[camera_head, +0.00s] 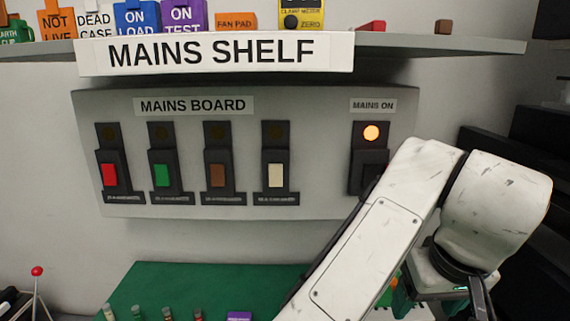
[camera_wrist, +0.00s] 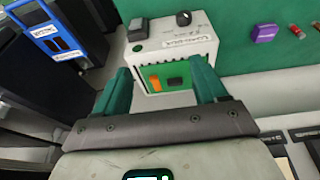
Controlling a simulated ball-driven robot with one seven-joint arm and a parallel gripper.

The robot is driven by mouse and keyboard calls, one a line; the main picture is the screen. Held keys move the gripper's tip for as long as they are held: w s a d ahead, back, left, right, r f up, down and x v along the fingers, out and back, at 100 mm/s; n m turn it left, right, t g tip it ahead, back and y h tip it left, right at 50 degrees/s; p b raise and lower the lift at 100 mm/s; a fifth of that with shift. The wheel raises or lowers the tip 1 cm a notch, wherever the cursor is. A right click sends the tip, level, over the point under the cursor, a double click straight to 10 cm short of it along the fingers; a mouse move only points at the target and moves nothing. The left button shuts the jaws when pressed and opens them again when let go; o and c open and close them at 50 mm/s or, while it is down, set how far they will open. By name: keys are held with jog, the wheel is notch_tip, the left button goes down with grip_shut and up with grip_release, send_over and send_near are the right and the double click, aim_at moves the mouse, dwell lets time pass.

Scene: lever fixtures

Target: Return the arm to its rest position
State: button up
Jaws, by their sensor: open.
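My arm (camera_head: 365,255) is white and bent at the right of the head view, with its elbow high and its end pointing down. My gripper (camera_wrist: 160,82) shows in the wrist view with two green fingers spread apart. The fingers are open, with nothing visibly held between them. Beyond them is a white box (camera_wrist: 178,48) with a green front, an orange part and dark knobs on top. I cannot tell whether the fingers touch it. In the head view the fingertips are mostly hidden or out of frame.
The mains board (camera_head: 240,207) carries several coloured levers and a lit orange lamp (camera_head: 371,133). The mains shelf (camera_head: 440,44) juts out above it, holding tags. A green mat (camera_head: 200,280) lies below. A blue-framed item (camera_wrist: 55,35) stands at the wrist view's upper left.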

jog(key=s+d+f+t+h, duration=0.1)
jog(key=s+d+f+h, duration=0.1)
jog(key=d+f, duration=0.55)
jog(key=s+d+f+h, duration=0.2)
jog(key=d+f+h, duration=0.1)
jog(key=d+f, duration=0.4)
jog(key=s+a+f+g+y, duration=0.1)
jog(key=s+a+f+y, duration=0.1)
jog(key=s+f, duration=0.7)
jog(key=s+a+f+g+y, duration=0.2)
jog(key=s+a+f, duration=0.3)
jog(key=s+f, duration=0.5)
jog(key=shift+s+f+y, duration=0.15)
jog(key=shift+s+y, duration=0.35)
jog(key=shift+s, duration=0.75)
